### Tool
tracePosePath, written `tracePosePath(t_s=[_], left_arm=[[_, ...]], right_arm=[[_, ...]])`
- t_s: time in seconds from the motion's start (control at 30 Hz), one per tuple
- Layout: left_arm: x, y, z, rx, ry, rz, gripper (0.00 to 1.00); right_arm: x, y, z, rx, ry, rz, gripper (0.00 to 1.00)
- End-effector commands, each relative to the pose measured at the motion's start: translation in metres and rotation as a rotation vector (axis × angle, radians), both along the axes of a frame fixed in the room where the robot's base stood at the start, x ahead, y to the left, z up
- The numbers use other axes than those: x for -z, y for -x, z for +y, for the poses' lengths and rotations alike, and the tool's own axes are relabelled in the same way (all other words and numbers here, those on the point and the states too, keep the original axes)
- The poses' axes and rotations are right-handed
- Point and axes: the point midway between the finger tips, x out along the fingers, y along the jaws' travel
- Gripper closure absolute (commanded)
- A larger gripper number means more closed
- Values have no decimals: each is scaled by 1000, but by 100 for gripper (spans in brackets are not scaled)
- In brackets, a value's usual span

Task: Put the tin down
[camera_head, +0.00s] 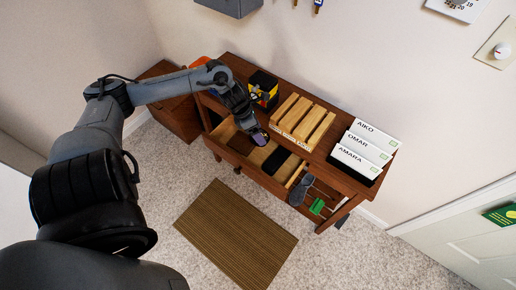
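My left gripper (252,128) reaches in from the left and points down over the open drawer (229,155) of the wooden hutch. At its fingertips is a small purple-grey item (260,138), which looks like the tin, held above the drawer's left part. The fingers are small and partly hidden by the wrist. My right gripper is not in view.
On the hutch top stand a black, yellow and red box (264,88), a slatted wooden rack (302,122) and white name cards (362,151). A brown mat (236,234) lies on the carpet.

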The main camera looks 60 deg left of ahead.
Motion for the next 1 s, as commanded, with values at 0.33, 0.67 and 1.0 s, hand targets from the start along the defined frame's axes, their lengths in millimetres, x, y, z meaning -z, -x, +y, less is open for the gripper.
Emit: tracePosePath(t_s=[0.33, 0.67, 1.0], left_arm=[[62, 1, -1, -2, 2, 0, 56], [88, 1, -1, -3, 4, 1, 56], [115, -3, 1, -1, 1, 0, 56]], right_arm=[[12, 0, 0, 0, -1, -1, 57], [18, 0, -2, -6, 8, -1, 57], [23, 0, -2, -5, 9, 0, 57]])
